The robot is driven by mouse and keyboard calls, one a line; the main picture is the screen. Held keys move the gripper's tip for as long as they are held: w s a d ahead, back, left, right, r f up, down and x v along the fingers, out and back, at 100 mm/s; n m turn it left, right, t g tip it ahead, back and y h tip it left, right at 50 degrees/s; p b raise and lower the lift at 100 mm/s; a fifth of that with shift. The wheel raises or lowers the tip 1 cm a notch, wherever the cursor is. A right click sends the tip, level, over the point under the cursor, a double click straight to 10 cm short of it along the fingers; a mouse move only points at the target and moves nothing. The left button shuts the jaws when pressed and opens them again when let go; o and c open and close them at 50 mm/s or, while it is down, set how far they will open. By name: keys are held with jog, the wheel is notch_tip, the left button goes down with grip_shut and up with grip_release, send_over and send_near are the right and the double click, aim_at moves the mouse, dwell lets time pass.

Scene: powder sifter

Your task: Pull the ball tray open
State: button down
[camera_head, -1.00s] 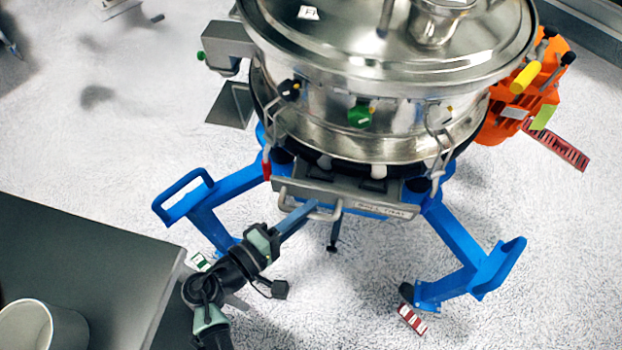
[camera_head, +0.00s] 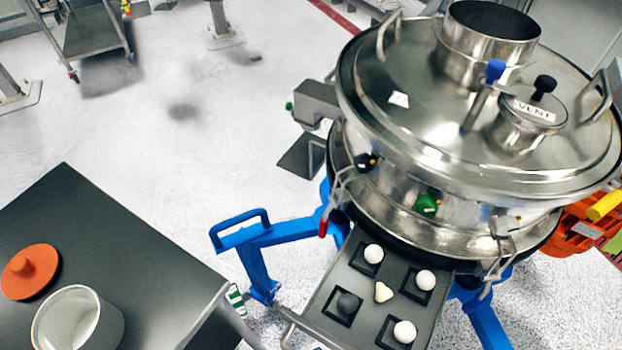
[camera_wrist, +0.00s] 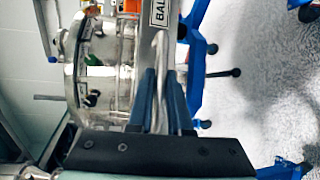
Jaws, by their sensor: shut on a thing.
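The ball tray (camera_head: 400,306) is drawn out from under the steel sifter (camera_head: 440,130) toward the bottom of the head view. It holds white balls, a dark ball and a small cream piece, some in dark square recesses. Its bar handle (camera_head: 288,326) shows at the front left corner. In the wrist view, my gripper (camera_wrist: 161,75) is shut on the tray's metal handle (camera_wrist: 161,48), beside the front label (camera_wrist: 157,14). My gripper is out of the head view.
A dark table (camera_head: 150,270) at left carries an orange lid (camera_head: 30,272) and a white pot (camera_head: 78,322). Blue stand legs (camera_head: 262,236) flank the tray. An orange item (camera_head: 575,230) is at right. Open floor (camera_head: 170,140) lies behind the table.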

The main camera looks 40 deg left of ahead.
jog(key=c, duration=0.8)
grip_release()
jog(key=shift+c, duration=0.2)
jog(key=b+v, duration=0.1)
jog(key=v, duration=1.2)
jog(key=shift+b, duration=0.3)
jog(key=shift+f, duration=0.1)
